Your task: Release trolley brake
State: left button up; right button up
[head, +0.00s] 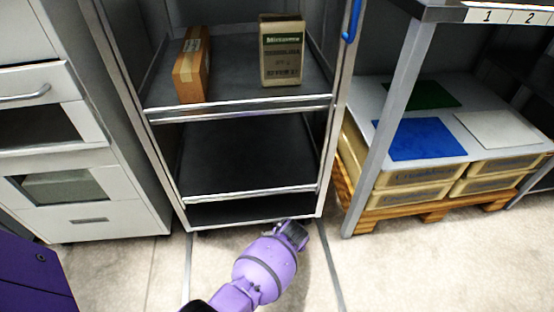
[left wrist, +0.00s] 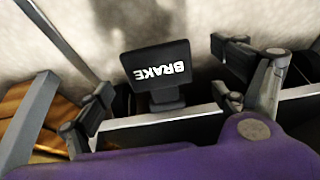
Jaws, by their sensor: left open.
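The trolley (head: 250,193) is a metal-framed rack with dark shelves, standing at the middle of the head view. In the left wrist view, its black brake pedal (left wrist: 157,70) carries the white word BRAKE, upside down, on a short stem above a rail. My left gripper (head: 293,233) is low at the trolley's front, towards its right corner. In the left wrist view the gripper (left wrist: 160,100) is open, with one finger on each side of the pedal and visible gaps. The pedal cannot be made out in the head view. My right gripper is not in view.
A brown box (head: 191,65) and a labelled package (head: 282,50) stand on the trolley's upper shelf. A grey drawer cabinet (head: 90,190) is close on the left. On the right, a table leg (head: 385,130) and a wooden pallet (head: 400,212) with bins stand close by. The front floor is clear.

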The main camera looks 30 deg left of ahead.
pick_arm(q)
jog(key=shift+w+a+f+b, duration=0.1)
jog(key=shift+w+f+b, duration=0.3)
jog(key=shift+f, duration=0.2)
jog(key=shift+w+a+f+b, duration=0.1)
jog(key=shift+w+f+b, duration=0.25)
jog(key=shift+f, duration=0.2)
jog(key=shift+r, duration=0.1)
jog(key=c, duration=1.7)
